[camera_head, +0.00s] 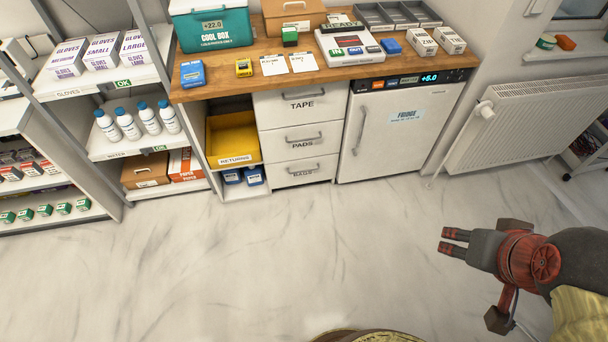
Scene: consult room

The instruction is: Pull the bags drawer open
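The bags drawer (324,171) is the lowest of three white drawers under the wooden counter, close to the floor. It carries the label BAGS and a grey bar handle (303,171). Its front looks flush with the pads drawer (325,142) above it, so it appears closed. My gripper (445,240) is at the right of the view, over the floor, well apart from the drawer and to its right.
The tape drawer (325,104) is on top. A white fridge (400,135) stands right of the drawers. A yellow returns bin (232,137) and blue packs (242,176) are at their left. A radiator (530,120) is on the right wall. The marble floor (260,260) in front is clear.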

